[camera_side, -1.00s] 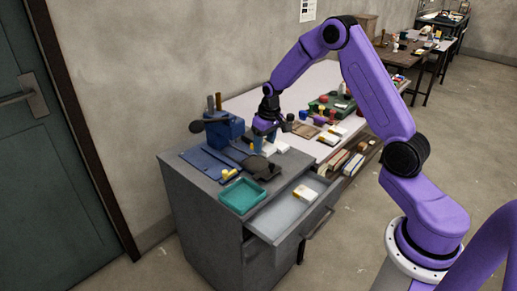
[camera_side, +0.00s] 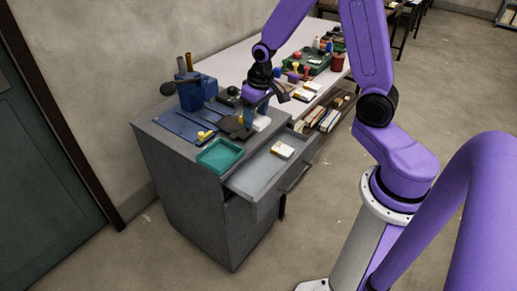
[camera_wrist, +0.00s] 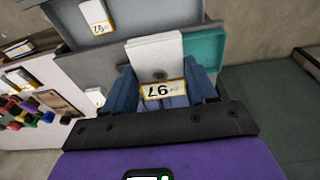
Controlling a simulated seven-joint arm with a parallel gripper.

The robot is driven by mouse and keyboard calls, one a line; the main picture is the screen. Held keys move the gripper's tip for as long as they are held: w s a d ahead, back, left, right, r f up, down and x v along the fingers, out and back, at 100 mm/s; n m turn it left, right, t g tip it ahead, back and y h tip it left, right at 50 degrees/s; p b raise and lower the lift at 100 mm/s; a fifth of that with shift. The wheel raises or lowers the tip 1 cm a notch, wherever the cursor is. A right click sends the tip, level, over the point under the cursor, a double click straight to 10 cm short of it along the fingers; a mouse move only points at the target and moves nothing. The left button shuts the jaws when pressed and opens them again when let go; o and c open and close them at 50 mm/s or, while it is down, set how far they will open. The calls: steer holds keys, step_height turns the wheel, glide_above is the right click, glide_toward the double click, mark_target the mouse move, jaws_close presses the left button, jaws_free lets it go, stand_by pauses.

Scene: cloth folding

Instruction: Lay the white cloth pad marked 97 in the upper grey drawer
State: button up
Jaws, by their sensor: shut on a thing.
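My gripper (camera_side: 252,116) is at the right back part of the grey cabinet top, with its blue fingers pointing down. In the wrist view the fingers (camera_wrist: 163,88) are shut on a white cloth pad (camera_wrist: 155,52) with a yellow-edged label, upside down, reading 97. The pad shows as a small white patch in the side view (camera_side: 262,123); whether it touches the cabinet top I cannot tell. The upper grey drawer (camera_side: 254,179) is pulled open. Another white pad (camera_side: 283,149) with a similar label lies in it, toward its far end.
A teal tray (camera_side: 219,157) sits on the cabinet's front corner beside the drawer. A light table (camera_side: 234,68) with several small items adjoins at the back. The drawer's near part is bare.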

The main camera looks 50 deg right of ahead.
steer(key=s+a, duration=0.4)
steer(key=n, duration=0.3)
glide_above(258, 177)
steer(key=shift+y, duration=0.4)
steer(key=f, duration=1.8)
steer(key=shift+s+d, duration=0.15)
steer(key=shift+s, duration=0.15)
steer(key=shift+d+f+n, duration=0.1)
steer(key=shift+f+n, duration=0.2)
steer(key=shift+w+f+n, duration=0.15)
steer(key=shift+f+n, duration=0.05)
steer(key=shift+n, duration=0.3)
steer(key=shift+f, duration=1.4)
